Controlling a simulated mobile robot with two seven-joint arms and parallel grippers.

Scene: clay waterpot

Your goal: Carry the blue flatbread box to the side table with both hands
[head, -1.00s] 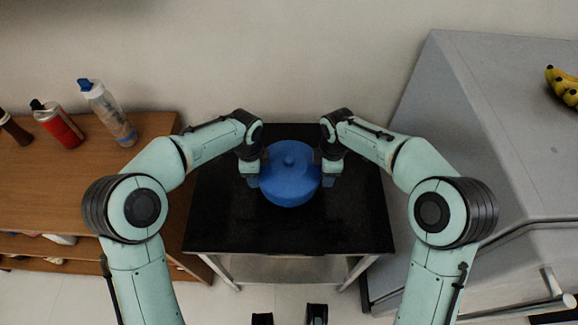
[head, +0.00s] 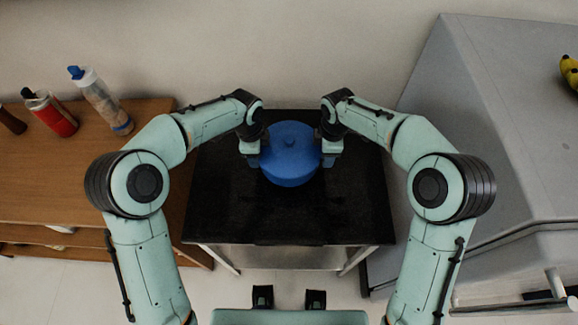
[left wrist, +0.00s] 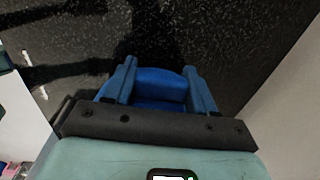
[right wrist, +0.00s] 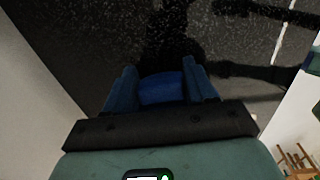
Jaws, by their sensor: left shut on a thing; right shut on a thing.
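The blue flatbread box (head: 290,155) is a round, lidded box with a small knob on top. It is upright over the back part of the black-topped side table (head: 290,215); I cannot tell whether it touches the top. My left gripper (head: 252,158) is shut on its left side and my right gripper (head: 330,158) on its right side. In the left wrist view, the box (left wrist: 158,85) shows between the fingers. In the right wrist view, the box (right wrist: 161,88) also shows between the fingers. The box's underside is hidden.
A grey unit (head: 500,120) with bananas (head: 570,72) stands at the right. The table's front half is bare.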

